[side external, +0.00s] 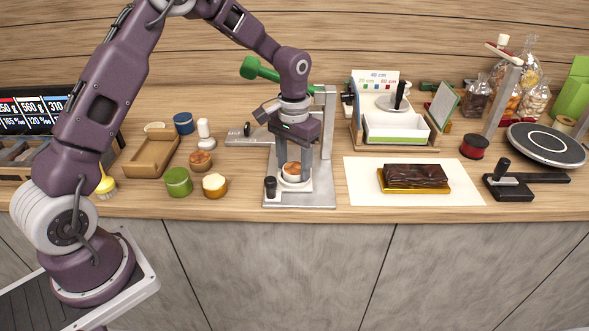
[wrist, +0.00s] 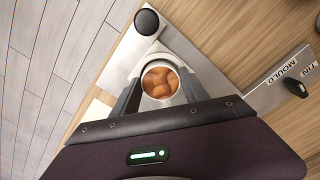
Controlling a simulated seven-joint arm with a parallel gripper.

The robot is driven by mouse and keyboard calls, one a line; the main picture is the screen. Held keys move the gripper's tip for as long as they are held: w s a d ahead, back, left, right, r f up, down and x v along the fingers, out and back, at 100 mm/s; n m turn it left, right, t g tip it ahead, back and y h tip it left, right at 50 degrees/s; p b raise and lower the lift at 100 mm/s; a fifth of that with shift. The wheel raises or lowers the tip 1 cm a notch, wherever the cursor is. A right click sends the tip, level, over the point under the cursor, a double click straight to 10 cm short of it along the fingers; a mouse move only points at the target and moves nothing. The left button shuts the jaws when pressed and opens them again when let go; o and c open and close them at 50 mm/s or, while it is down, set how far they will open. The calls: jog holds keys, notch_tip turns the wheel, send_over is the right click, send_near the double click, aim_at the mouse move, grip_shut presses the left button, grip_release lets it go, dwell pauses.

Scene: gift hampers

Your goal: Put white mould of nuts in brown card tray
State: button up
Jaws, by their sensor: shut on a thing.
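The white mould of nuts (side external: 293,176) stands on the grey metal base of a press-like stand, brown nuts showing at its top. In the wrist view the mould (wrist: 160,83) is a round white rim filled with brown nuts, between the two fingers. My gripper (side external: 294,168) points down and is shut on the mould; its fingers also show in the wrist view (wrist: 160,95). The brown card tray (side external: 151,153) lies on the counter to the left of the stand and looks empty.
The stand's column (side external: 326,120) rises behind my gripper. A chocolate slab (side external: 414,176) lies to the right on white paper.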

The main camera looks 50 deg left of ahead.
notch_tip(320, 180, up, 28)
jog(key=n, duration=1.8)
send_over(155, 156)
notch_tip(155, 156, down, 29)
jog(key=shift+r, duration=0.15)
jog(key=o, duration=1.5)
jog(key=shift+o, duration=0.2)
